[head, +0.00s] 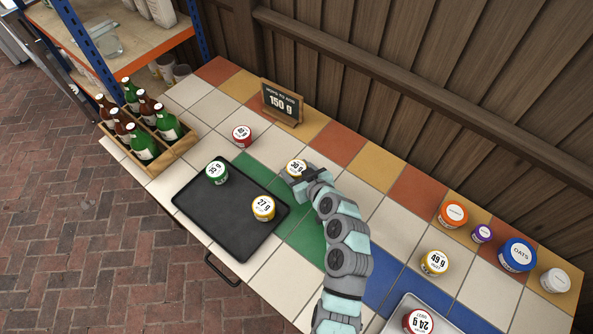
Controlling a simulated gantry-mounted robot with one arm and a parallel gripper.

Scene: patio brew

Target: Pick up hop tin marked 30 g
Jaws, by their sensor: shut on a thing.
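The hop tin marked 30 g (295,167) has a white lid and a yellowish side. It stands on the tiled counter behind the black tray, on or just above the tiles; I cannot tell which. My gripper (304,178) reaches it from the front right and is shut on it. The fingers and wrist hide the tin's lower right part.
A black tray (193,208) holds a green tin (217,172) and a yellow 27 g tin (263,208). A red tin (241,135) stands behind it. A 150 g sign (282,103) and a bottle crate (172,151) are nearby. Several tins, including 49 g (434,263), stand right.

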